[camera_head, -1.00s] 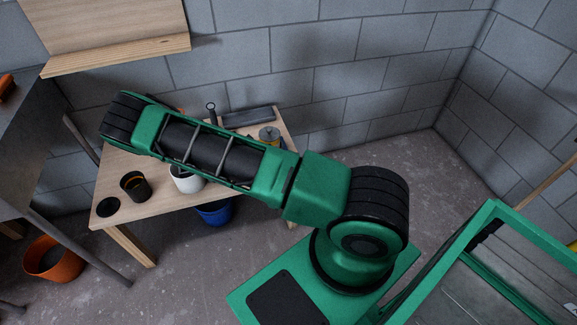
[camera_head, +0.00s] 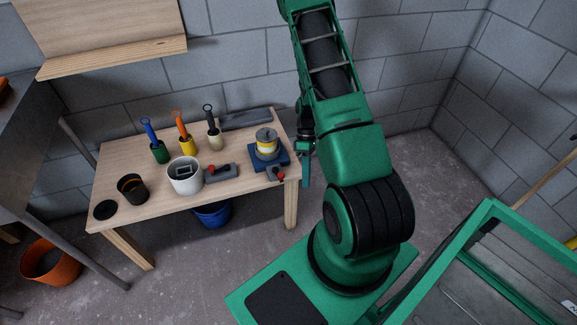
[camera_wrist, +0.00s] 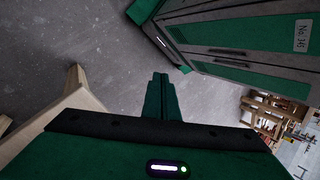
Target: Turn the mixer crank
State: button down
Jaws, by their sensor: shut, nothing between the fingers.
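A blue-based device (camera_head: 284,159) with a yellow and white tin (camera_head: 266,150) on it stands at the right end of the wooden table. A small dark part with a red knob (camera_head: 281,176) sits at its front; it looks like the mixer crank, but is too small to be sure. My gripper (camera_head: 306,184) points down just right of the table's right end, apart from the device. In the wrist view my gripper (camera_wrist: 160,77) is shut and empty over the floor. The device does not show in the wrist view.
The wooden table (camera_head: 140,205) also bears a white pot (camera_head: 185,183), a grey block with a red knob (camera_head: 222,172), a dark cup (camera_head: 132,189) and several handled tools in coloured cups. A blue bucket (camera_head: 212,215) stands below. A green-framed structure (camera_head: 440,265) is at right.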

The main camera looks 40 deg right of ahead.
jog(key=w+d+r+m+t+y, duration=0.2)
jog(key=w+d+r+m+t, duration=0.3)
jog(key=d+r+t, duration=0.4)
jog(key=w+a+f+n, duration=0.1)
jog(key=w+a+f, duration=0.1)
jog(key=a+f, duration=0.6)
jog(key=shift+w+a+g, duration=0.3)
jog(key=shift+w+a, duration=0.1)
jog(key=shift+a, duration=0.75)
jog(key=shift+s, duration=0.15)
